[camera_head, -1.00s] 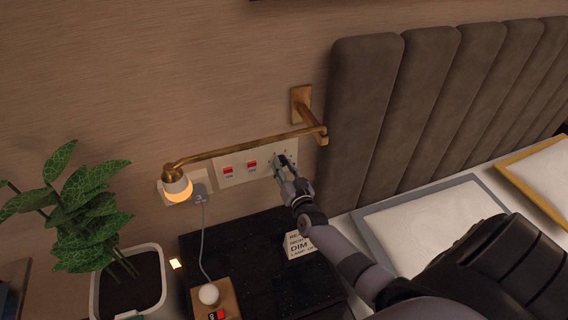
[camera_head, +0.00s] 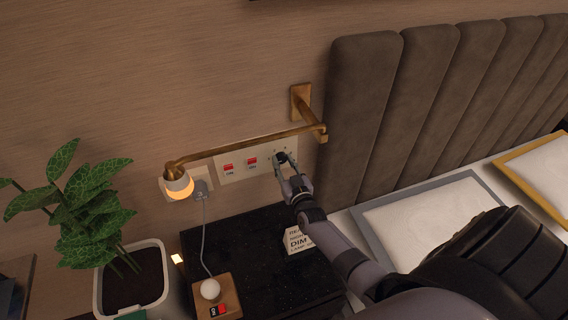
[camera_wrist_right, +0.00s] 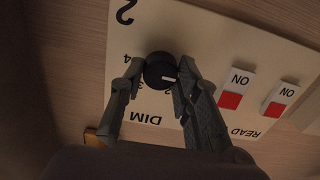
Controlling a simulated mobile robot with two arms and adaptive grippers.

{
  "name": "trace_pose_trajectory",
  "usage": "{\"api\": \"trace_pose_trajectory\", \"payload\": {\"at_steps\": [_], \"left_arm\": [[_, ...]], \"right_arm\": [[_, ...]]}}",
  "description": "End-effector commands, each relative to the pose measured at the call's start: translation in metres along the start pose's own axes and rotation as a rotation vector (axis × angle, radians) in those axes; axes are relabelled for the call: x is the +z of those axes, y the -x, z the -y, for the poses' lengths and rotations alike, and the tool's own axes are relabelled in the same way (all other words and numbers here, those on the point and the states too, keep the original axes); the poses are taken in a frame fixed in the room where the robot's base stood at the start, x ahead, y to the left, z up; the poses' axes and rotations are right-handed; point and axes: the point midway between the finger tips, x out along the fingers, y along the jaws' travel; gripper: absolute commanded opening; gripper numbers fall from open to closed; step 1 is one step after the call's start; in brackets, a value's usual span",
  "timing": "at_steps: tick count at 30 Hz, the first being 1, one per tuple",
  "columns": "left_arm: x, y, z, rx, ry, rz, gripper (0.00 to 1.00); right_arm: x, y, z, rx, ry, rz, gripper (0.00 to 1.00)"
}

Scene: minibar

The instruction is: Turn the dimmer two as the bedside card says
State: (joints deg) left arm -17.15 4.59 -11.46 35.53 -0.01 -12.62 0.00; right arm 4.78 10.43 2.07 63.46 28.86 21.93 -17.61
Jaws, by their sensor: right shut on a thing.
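The dimmer's black knob (camera_head: 280,157) sits at the right end of the cream wall plate (camera_head: 240,165). In the right wrist view the knob (camera_wrist_right: 160,70) has a pale mark on its lower right edge, with "DIM", "2" and "4" printed around it. My right gripper (camera_wrist_right: 161,74) has one finger on each side of the knob and is shut on it; it also shows in the head view (camera_head: 285,165). The bedside card (camera_head: 298,241) stands on the black nightstand. "DIM" is readable on it, but its smaller lines are not. My left gripper is not in view.
Two red "ON" switches (camera_head: 240,164) sit left of the knob. A brass lamp arm (camera_head: 245,145) passes just above the plate. A potted plant (camera_head: 85,215), a wooden switch box (camera_head: 216,298) and the padded headboard (camera_head: 362,110) are nearby.

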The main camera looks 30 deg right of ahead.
Motion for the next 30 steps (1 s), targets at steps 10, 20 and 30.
{"api": "trace_pose_trajectory", "payload": {"at_steps": [10,20,30], "left_arm": [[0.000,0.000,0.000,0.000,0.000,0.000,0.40],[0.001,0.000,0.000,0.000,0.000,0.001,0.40],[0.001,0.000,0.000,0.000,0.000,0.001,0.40]], "right_arm": [[0.000,0.000,0.001,-0.001,0.000,0.000,0.44],[0.000,0.000,0.000,0.000,-0.001,0.000,0.50],[0.002,0.038,0.000,0.000,-0.001,0.003,0.50]]}}
